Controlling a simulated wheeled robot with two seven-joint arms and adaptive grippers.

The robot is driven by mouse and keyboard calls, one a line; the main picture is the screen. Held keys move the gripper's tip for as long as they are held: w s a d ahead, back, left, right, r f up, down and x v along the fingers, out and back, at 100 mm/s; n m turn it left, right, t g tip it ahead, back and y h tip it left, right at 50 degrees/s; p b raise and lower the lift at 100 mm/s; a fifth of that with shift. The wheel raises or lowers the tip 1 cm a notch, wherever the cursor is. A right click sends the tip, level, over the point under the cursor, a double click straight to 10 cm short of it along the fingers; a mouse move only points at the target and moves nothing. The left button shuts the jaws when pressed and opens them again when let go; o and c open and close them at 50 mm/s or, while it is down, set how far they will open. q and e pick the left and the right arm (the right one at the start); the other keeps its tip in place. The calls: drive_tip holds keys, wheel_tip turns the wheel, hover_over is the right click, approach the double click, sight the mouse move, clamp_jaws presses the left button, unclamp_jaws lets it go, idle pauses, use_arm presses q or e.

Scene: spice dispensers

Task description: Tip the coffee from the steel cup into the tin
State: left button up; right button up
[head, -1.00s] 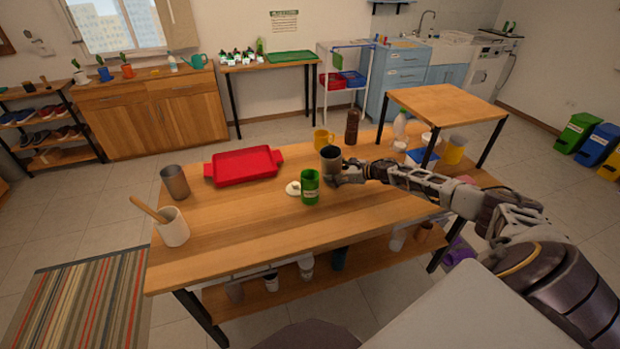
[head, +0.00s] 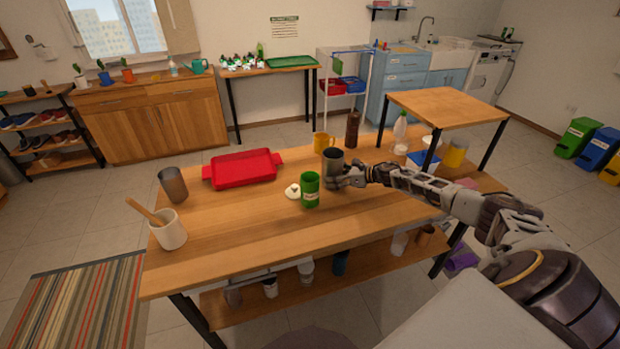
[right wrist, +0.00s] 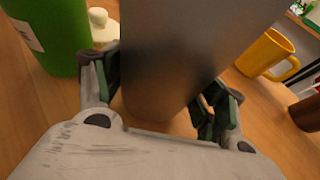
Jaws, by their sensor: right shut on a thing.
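The dark grey steel cup (head: 332,161) is upright near the middle of the table, just behind and right of the green tin. My right gripper (head: 346,177) is shut on it from the right. In the right wrist view the cup (right wrist: 165,65) fills the space between the fingers (right wrist: 160,100). I cannot tell whether its base touches the table, and its contents are hidden. The green tin (head: 310,190) stands upright and open with a pale label; it also shows in the right wrist view (right wrist: 55,38). My left gripper is not in view.
A yellow mug (head: 322,142) and a brown bottle (head: 352,128) stand behind the cup. A red tray (head: 243,169), another metal cup (head: 173,184) and a white crock (head: 169,232) are further left. The table's front is clear.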

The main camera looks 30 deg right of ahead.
sight(336, 165)
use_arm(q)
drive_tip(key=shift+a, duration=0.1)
use_arm(e)
drive_tip(key=shift+r, duration=0.15)
drive_tip(key=shift+r+p, duration=0.4)
drive_tip(key=shift+r, duration=0.1)
drive_tip(key=shift+r+p, duration=0.4)
drive_tip(key=shift+r, duration=0.25)
drive_tip(key=shift+r+p, duration=0.35)
drive_tip(key=shift+r, duration=0.25)
drive_tip(key=shift+r+p, duration=0.35)
drive_tip(key=shift+r, duration=0.3)
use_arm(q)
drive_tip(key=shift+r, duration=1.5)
